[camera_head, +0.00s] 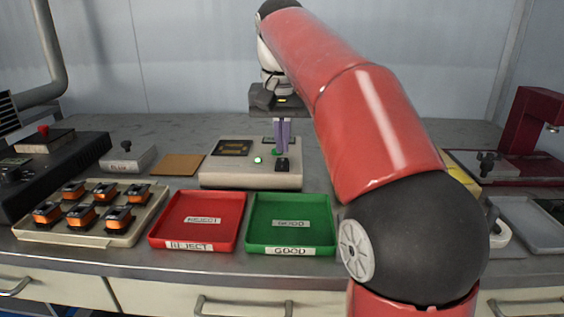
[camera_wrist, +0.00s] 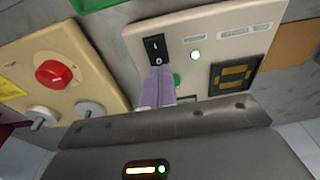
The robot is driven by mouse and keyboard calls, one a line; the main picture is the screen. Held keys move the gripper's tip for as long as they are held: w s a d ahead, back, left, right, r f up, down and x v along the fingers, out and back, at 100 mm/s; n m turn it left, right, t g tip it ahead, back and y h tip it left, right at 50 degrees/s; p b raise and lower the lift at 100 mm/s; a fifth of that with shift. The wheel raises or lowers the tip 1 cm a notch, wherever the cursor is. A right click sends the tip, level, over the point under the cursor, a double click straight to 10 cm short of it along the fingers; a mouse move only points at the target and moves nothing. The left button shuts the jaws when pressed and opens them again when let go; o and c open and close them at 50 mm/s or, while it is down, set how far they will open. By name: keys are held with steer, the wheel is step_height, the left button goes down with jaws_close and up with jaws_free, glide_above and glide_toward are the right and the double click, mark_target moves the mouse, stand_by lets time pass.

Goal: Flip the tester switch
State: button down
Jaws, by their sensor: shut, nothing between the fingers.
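The tester (camera_head: 250,178) is a beige box on the bench behind the trays. My gripper (camera_head: 282,148) is shut and empty, pointing down over the tester. In the wrist view its purple fingertips (camera_wrist: 158,70) overlap the O end of the switch; I cannot tell whether they touch it.
A red REJECT tray (camera_head: 165,240) and a green GOOD tray (camera_head: 257,237) lie in front of the tester, both empty. A tray of several coils (camera_head: 92,240) is at left. A beige box with a red knob (camera_wrist: 55,73) is beside the tester.

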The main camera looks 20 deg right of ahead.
mark_target(282, 161)
steer(key=shift+f+b, duration=0.65)
steer(key=shift+f, duration=0.3)
stand_by(0.5)
step_height(282, 161, up, 3)
steer(key=p, duration=0.3)
steer(key=shift+r, duration=2.05)
